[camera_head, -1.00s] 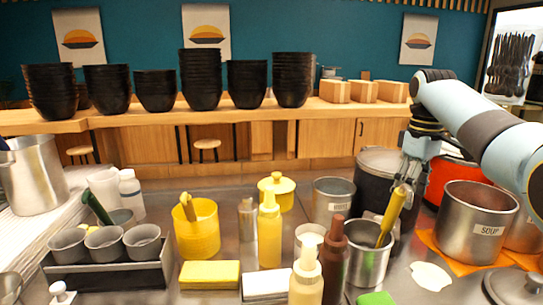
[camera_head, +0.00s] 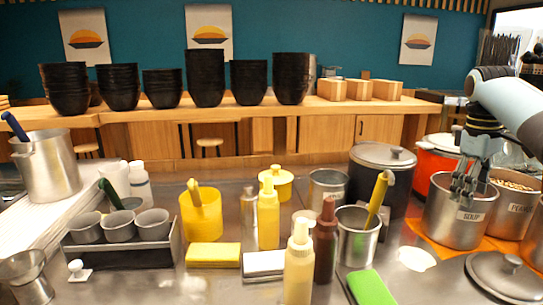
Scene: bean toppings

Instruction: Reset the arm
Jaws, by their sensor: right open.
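My right gripper (camera_head: 463,196) is open and empty. The utensil's lower end is hidden inside the canister. My left gripper is not in view.
A black lidded pot (camera_head: 378,185) and a red pot (camera_head: 430,165) stand behind. A loose lid (camera_head: 507,277) lies at front right. Squeeze bottles (camera_head: 299,270), a yellow tub (camera_head: 202,220) and a cup rack (camera_head: 120,253) crowd the counter's middle and left.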

